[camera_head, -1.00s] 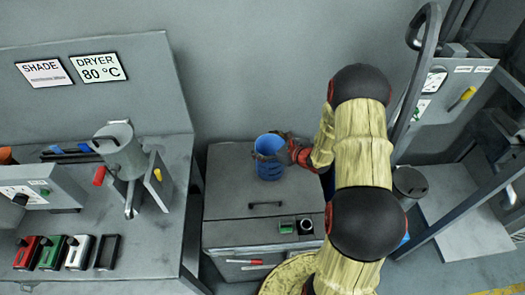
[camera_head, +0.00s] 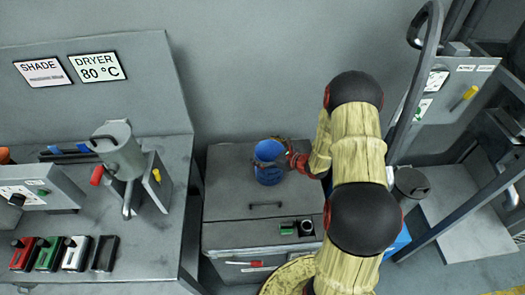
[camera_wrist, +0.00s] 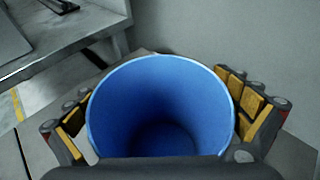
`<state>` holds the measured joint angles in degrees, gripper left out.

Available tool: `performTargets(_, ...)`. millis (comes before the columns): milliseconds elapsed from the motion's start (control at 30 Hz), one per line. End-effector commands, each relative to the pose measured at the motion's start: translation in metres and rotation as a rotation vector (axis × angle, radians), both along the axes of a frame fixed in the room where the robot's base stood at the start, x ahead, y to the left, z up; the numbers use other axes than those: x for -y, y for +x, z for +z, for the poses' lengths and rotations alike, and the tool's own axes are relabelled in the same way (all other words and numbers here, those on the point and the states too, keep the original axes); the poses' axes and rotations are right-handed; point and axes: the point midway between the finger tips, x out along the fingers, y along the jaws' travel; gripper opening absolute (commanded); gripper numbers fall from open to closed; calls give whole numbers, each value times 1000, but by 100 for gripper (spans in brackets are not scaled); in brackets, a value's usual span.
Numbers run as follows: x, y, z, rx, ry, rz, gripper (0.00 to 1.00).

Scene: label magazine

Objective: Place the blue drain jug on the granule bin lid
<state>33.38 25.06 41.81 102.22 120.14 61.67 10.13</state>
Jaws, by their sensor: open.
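The blue drain jug (camera_head: 268,172) stands upright on the grey granule bin lid (camera_head: 232,192), towards its back, in the head view. My gripper (camera_head: 284,154) is at the jug's upper right side, reaching in from the right. In the wrist view the jug's open mouth (camera_wrist: 160,105) fills the middle and it looks empty. My gripper's yellow-padded fingers (camera_wrist: 158,118) are spread, one on each side of the jug. The left finger shows a small gap to the wall; the right one is close to the rim, and contact there cannot be told.
A bar handle (camera_head: 265,205) lies on the lid's front part, with a small green device (camera_head: 286,229) right of it. The left bench (camera_head: 150,215) holds a grey hopper (camera_head: 118,150) and several coloured blocks. A wall stands close behind the bin.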

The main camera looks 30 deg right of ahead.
Motion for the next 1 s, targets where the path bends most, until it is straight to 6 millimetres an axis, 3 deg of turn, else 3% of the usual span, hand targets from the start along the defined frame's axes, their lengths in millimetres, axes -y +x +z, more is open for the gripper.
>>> performTargets(333, 3, -5, 7, 0, 0, -3, 100)
performTargets(800, 35, -82, 41, 0, -1, -5, 100)
performTargets(1000, 41, -100, 48, 0, 0, -1, 100)
